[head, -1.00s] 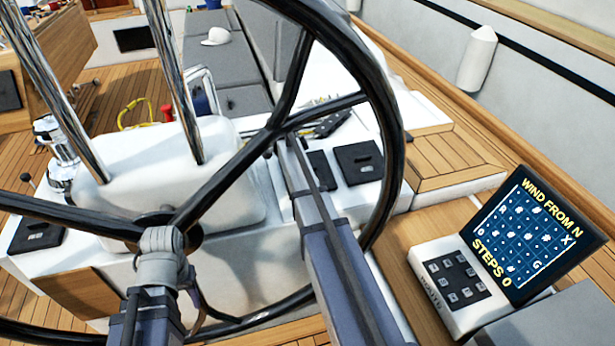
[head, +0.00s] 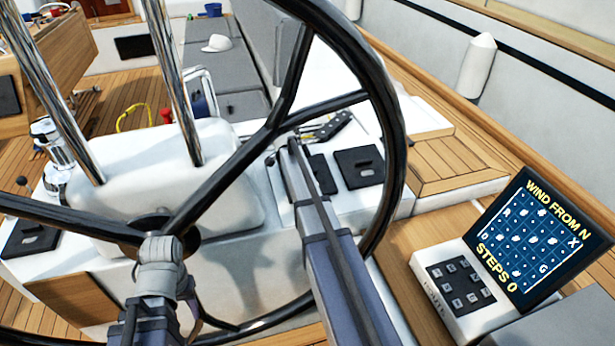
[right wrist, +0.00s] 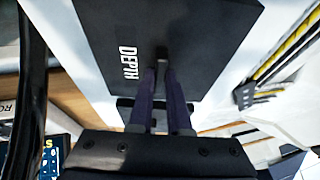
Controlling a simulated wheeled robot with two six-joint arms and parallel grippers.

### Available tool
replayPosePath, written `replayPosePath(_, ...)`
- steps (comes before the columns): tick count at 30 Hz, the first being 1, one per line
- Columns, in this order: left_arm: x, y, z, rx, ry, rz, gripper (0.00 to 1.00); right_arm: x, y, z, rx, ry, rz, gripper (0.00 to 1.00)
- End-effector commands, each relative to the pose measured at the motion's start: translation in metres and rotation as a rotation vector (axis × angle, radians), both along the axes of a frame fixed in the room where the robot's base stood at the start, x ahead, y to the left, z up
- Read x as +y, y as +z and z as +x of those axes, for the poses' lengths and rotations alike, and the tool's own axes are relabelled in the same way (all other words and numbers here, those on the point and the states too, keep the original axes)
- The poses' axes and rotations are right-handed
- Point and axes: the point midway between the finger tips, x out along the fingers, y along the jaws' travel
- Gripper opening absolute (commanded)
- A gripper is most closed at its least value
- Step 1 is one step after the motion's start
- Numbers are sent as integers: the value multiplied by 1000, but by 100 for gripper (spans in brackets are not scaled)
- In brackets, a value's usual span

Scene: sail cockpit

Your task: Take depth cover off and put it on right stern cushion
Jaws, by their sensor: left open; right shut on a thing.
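The depth cover (right wrist: 200,35) is a flat black plate with white DEPTH lettering in the right wrist view. My right gripper (right wrist: 161,72) is shut on the raised grip at its middle. I cannot tell whether the cover is seated or lifted. In the head view my right arm reaches past the steering wheel's rim toward the console, and its fingertips are hard to make out. My left gripper (head: 160,250) is open, empty-looking, in front of the wheel hub. A grey surface (head: 578,322) at the lower right corner may be the right stern cushion; only its edge shows.
The black steering wheel (head: 390,120) stands between me and the white console (head: 235,270). Another black cover (head: 360,167) lies on the console right of my arm. A keypad with a tilted screen (head: 530,240) stands at the right. Two chrome posts (head: 172,80) rise at the left.

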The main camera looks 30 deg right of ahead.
Motion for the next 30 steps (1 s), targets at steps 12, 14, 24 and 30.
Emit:
replayPosePath(12, 0, 0, 0, 0, 0, 0, 50, 0, 0, 0, 0, 0, 0, 0)
replayPosePath(14, 0, 0, 0, 0, 0, 0, 50, 0, 0, 0, 0, 0, 0, 0)
replayPosePath(24, 0, 15, 0, 0, 0, 0, 50, 0, 15, 0, 0, 0, 0, 0)
replayPosePath(30, 0, 42, 0, 0, 0, 0, 50, 0, 42, 0, 0, 0, 0, 0)
